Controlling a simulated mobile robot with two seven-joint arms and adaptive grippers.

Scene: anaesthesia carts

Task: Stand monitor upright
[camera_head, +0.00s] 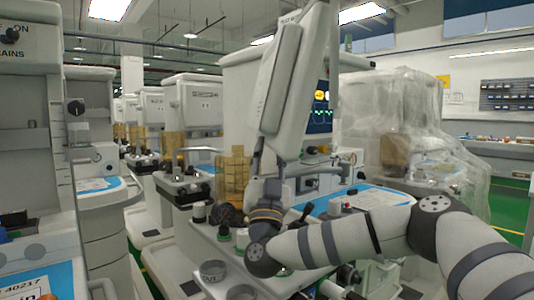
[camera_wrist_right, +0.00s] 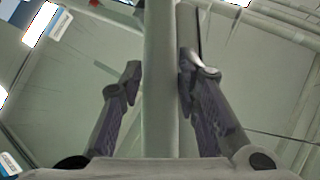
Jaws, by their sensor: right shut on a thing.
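The monitor (camera_head: 290,82) is a pale grey flat panel, seen in the head view with its back or side turned to me. It leans, its top tipped to the right, above the front cart. My right gripper (camera_head: 270,158) reaches up from below to the monitor's lower edge. In the right wrist view the gripper's fingers (camera_wrist_right: 158,82) stand on either side of a pale upright edge (camera_wrist_right: 160,110), which I take as the monitor's edge. The gripper is shut on it. The right finger lies against it; the left contact is unclear. My left gripper is out of view.
The front cart's worktop (camera_head: 200,245) carries knobs and round cups below my right arm. A dark screen (camera_head: 320,112) shows behind the monitor. A plastic-wrapped machine (camera_head: 400,125) stands to the right. More carts (camera_head: 190,105) stand close on the left.

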